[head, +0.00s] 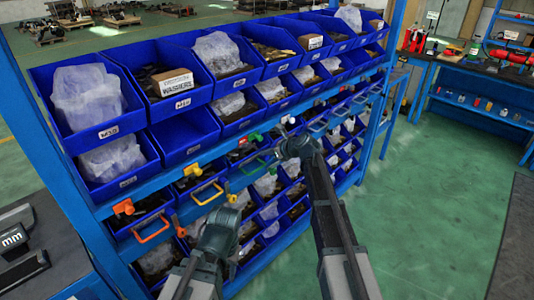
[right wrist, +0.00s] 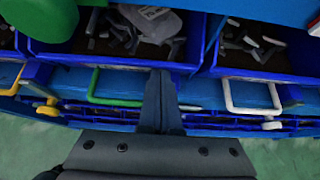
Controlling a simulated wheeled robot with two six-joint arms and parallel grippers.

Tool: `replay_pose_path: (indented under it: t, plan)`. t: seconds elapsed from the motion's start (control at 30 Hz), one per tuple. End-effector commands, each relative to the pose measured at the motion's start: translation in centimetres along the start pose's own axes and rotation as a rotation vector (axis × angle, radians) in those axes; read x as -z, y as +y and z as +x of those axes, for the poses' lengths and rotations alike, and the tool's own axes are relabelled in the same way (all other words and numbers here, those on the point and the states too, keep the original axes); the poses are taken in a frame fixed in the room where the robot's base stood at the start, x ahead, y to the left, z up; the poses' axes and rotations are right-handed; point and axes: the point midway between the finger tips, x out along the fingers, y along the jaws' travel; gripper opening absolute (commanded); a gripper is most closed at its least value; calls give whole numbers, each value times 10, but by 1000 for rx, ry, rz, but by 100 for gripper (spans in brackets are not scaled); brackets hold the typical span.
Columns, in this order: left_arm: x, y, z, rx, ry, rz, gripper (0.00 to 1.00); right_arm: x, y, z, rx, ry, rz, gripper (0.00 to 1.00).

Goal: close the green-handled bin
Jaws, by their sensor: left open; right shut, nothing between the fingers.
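The green-handled bin is a blue bin in the row below the top shelves. Its green handle (head: 258,165) shows left of my right gripper in the head view. In the right wrist view the green handle (right wrist: 108,98) is a bent bar below the bin's front wall (right wrist: 110,62), with a bag and metal parts visible inside. My right gripper (right wrist: 160,78) is shut and empty, its fingertips overlapping the right end of the handle in view; contact cannot be told. My left gripper (head: 222,228) is open, low at the left of the rack; its fingers are mostly hidden by its own arm.
A yellow handle (head: 207,193) and an orange handle (head: 152,230) belong to bins at the left. A white handle (right wrist: 252,98) is just right of my right gripper. Blue bins fill the rack above and below. Green floor (head: 440,200) at the right is clear.

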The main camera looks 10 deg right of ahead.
Motion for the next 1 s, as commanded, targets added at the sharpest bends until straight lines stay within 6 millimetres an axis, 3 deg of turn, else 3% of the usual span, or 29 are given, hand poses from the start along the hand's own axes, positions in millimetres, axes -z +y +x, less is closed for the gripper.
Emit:
replay_pose_path:
  t: [0.17, 0.4, 0.47, 0.7, 1.0]
  plan:
    - [0, 0, 4, 0, 0, 0, 41, 3, 0, -1, 1, -9, 3, 0]
    - [1, 2, 18, 0, 0, 0, 41, 36, 3, -23, -1, -4, 0, 0]
    - [0, 0, 0, 0, 0, 0, 41, 27, 3, -42, -1, -3, 0, 0]
    - [-2, -2, -26, 0, 0, 0, 41, 28, 3, -88, -2, -2, -1, 0]
    - [-2, -4, -39, 0, 0, 0, 41, 30, 2, -118, -4, -2, -2, 0]
